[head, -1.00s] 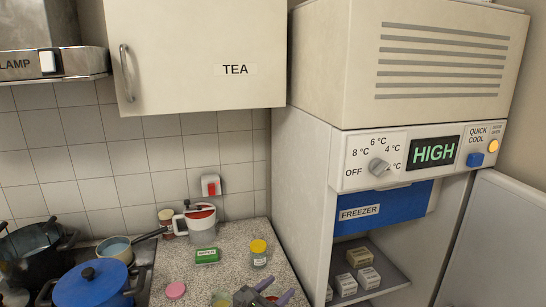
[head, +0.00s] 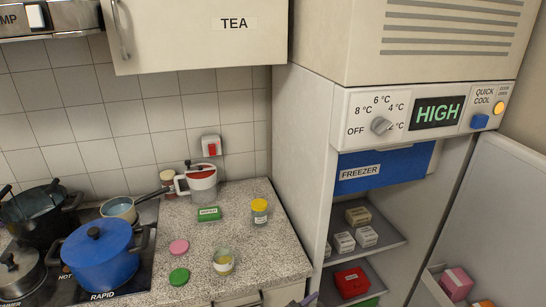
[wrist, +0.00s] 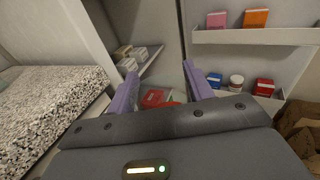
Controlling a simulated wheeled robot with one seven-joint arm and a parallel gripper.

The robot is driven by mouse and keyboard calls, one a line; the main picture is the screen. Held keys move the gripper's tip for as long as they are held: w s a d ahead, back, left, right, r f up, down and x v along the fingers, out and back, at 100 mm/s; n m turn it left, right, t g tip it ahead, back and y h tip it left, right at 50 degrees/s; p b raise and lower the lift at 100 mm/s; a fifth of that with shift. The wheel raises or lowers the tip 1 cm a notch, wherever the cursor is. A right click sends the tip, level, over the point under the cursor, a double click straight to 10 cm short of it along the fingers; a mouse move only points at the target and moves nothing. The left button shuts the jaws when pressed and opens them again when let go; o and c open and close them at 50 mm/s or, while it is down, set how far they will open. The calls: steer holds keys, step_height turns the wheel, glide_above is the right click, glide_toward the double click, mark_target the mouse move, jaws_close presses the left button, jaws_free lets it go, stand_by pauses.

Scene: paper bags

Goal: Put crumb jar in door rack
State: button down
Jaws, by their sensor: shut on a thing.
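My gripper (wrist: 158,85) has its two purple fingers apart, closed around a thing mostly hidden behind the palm. The door rack (wrist: 248,36) is on the open fridge door, right of the fingers in the wrist view, with a pink box and an orange box. A lower rack (wrist: 270,102) holds a blue item, a small jar and a red box.
The fridge shelf (head: 385,242) holds small cartons, with a red box (head: 352,282) below. Brown paper bags (wrist: 300,120) stand at right in the wrist view.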

steer(key=shift+s+d+f, duration=0.35)
steer(key=shift+d+f, duration=0.3)
steer(key=shift+d, duration=0.2)
steer(key=shift+s+r, duration=0.1)
steer(key=shift+s, duration=0.05)
steer(key=shift+a, duration=0.1)
steer(key=shift+w+d+r+n+t+y, duration=0.55)
steer(key=shift+d+r, duration=1.15)
steer(key=shift+d, duration=0.55)
steer(key=a+f+n+t+y, duration=0.4)
steer(key=f+n+y, duration=0.4)
steer(key=y, duration=0.4)
steer(key=shift+w+a+f+n+t, duration=0.2)
steer(key=shift+w+n+t, duration=0.1)
steer(key=shift+n+t, duration=0.2)
